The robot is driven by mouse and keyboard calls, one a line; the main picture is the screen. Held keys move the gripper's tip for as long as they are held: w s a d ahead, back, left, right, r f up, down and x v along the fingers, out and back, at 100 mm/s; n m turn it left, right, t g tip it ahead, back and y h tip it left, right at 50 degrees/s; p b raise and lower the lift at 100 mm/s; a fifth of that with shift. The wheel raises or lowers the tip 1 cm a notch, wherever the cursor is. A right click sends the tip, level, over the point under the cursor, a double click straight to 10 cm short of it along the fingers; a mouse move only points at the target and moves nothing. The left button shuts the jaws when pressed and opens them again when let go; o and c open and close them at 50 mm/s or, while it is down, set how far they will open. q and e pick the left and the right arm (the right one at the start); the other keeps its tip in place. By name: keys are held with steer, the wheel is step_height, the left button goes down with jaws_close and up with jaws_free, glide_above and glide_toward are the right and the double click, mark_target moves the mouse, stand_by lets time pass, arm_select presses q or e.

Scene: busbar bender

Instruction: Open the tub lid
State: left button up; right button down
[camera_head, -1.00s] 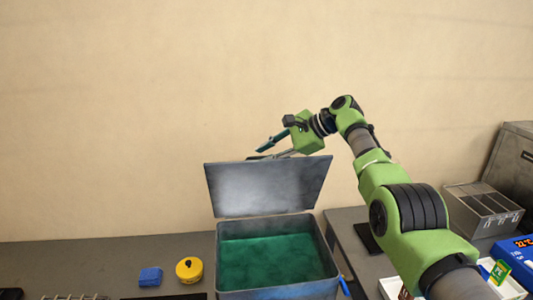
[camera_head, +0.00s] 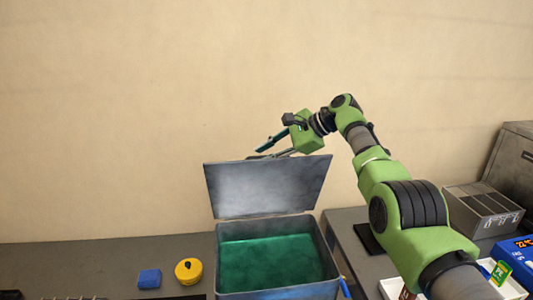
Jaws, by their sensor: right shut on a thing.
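The grey metal tub (camera_head: 330,268) stands open in the lower middle, with green liquid (camera_head: 270,262) inside. Its flat grey lid (camera_head: 268,187) stands raised, nearly upright, along the tub's back edge. My right gripper (camera_head: 268,147) reaches over from the right and is shut on the lid near its top edge. One finger shows above the edge; the other is partly hidden by the lid, so the exact contact cannot be seen. My left gripper is not in view.
A blue block (camera_head: 149,279) and a yellow round container (camera_head: 188,271) sit on the bench left of the tub. At right are a grey divided bin (camera_head: 482,211), a blue device with a display (camera_head: 518,256) and a white tray (camera_head: 512,290). A plain wall stands behind.

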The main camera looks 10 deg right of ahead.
steer(key=shift+w+d+r+t, duration=0.15)
steer(key=shift+w+r+t, duration=0.25)
steer(key=shift+w, duration=0.1)
steer(key=c, duration=2.4)
jaws_free()
steer(key=shift+w+f, duration=0.1)
steer(key=shift+f, duration=0.05)
steer(key=shift+c, duration=0.2)
steer(key=shift+f, duration=0.25)
steer(key=shift+f, duration=0.1)
